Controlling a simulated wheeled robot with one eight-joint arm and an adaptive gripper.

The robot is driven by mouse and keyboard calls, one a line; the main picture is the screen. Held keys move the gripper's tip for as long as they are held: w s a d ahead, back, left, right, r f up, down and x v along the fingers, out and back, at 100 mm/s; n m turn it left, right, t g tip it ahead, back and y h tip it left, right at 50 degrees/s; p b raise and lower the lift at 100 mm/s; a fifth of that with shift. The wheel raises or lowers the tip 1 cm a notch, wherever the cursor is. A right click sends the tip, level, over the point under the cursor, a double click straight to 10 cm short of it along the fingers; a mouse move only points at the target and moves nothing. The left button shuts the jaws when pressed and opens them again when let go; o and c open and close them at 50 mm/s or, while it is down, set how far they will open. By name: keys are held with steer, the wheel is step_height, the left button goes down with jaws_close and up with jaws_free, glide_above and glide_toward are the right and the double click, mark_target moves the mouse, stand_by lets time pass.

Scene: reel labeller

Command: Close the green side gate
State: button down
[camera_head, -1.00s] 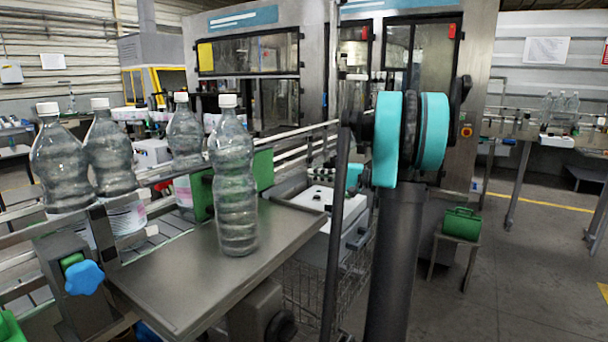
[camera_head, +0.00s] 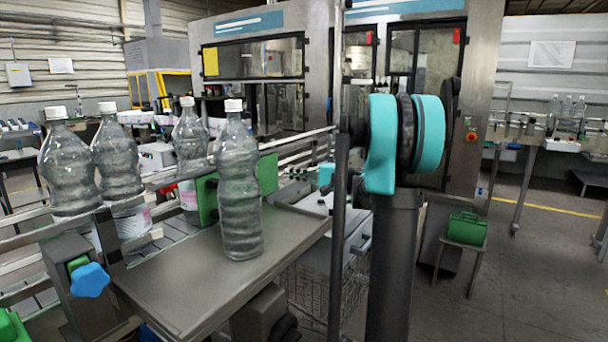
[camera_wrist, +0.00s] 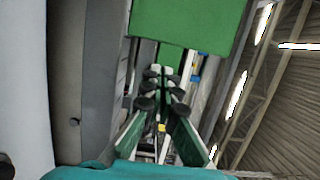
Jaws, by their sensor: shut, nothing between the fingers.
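The green side gate shows in the head view as a flat green panel (camera_head: 267,174) behind the front bottle, beside the conveyor rails. More green shows left of that bottle; the bottle hides whether it is one piece. In the wrist view a large green panel (camera_wrist: 190,22) fills the top middle, just beyond my fingers. My gripper (camera_wrist: 160,78) is shut and empty, pointing towards that panel. I cannot tell whether it touches. In the head view the gripper is small and partly hidden, near the teal wrist part, right of the panel.
A clear bottle (camera_head: 238,190) stands on the steel plate (camera_head: 190,275) in front of the green panel. Several more bottles stand on the conveyor to the left. A blue star knob (camera_head: 89,280) sits at the front left. A green case (camera_head: 466,228) rests on a stool at right.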

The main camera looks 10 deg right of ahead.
mark_target(261, 183)
steer(key=shift+s+a, duration=0.75)
steer(key=s+a, duration=0.7)
steer(key=shift+s, duration=0.15)
steer(key=shift+a, duration=0.1)
